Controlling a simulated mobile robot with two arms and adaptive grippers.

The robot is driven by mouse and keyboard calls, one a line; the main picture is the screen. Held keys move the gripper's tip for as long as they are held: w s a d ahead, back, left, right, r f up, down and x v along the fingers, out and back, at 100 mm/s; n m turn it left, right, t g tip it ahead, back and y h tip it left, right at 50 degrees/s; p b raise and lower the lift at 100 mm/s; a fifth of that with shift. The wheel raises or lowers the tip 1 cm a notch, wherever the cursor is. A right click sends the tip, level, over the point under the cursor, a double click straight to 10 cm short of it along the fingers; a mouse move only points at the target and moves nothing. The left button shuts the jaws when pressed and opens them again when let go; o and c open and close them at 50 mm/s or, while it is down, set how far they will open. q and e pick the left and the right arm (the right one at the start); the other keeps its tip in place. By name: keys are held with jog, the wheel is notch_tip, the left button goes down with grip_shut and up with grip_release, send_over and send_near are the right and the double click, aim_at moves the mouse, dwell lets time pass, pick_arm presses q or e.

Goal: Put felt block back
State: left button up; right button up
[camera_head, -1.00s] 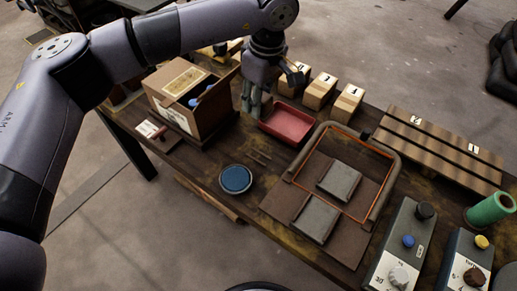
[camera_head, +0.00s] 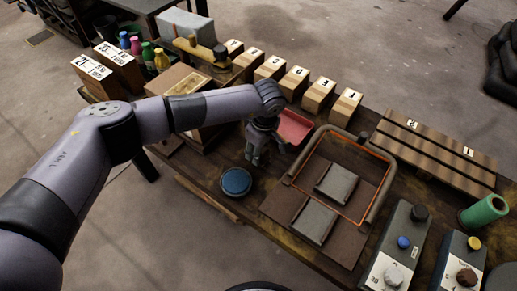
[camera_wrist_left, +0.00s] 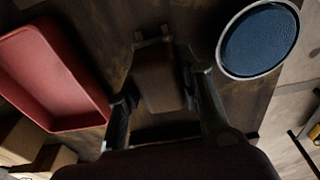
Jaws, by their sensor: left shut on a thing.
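My left gripper (camera_head: 257,158) is over the table between the red tray (camera_head: 294,130) and the round blue-topped dish (camera_head: 236,181). In the left wrist view it is shut on a brown block (camera_wrist_left: 160,80), which looks like the felt block. The block lies between the fingers, with dark table beyond it. In that view the red tray (camera_wrist_left: 45,75) is left of the block and the blue dish (camera_wrist_left: 260,40) is right of it. I cannot tell whether the block touches the table. My right gripper is not in view.
A frame with an orange edge (camera_head: 375,200) holds two grey pads (camera_head: 337,182) to the right. A cardboard box (camera_head: 180,80) stands behind my arm. Lettered wooden blocks (camera_head: 319,95) line the back edge. Control boxes (camera_head: 397,245) and a green cylinder (camera_head: 484,210) are at right.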

pick_arm(q)
jog(key=shift+f, duration=0.2)
jog(key=shift+f+b, duration=0.4)
jog(key=shift+b, duration=0.2)
jog(key=o, duration=1)
jog(key=shift+r, duration=0.1)
jog(key=shift+r+p, duration=0.45)
jog(key=shift+p, duration=0.15)
jog(key=shift+r, duration=0.35)
jog(key=r, duration=0.3)
jog(key=r+b, duration=0.1)
jog(key=r, duration=0.3)
jog(key=s+d+r+b, duration=0.1)
jog(key=r, duration=0.3)
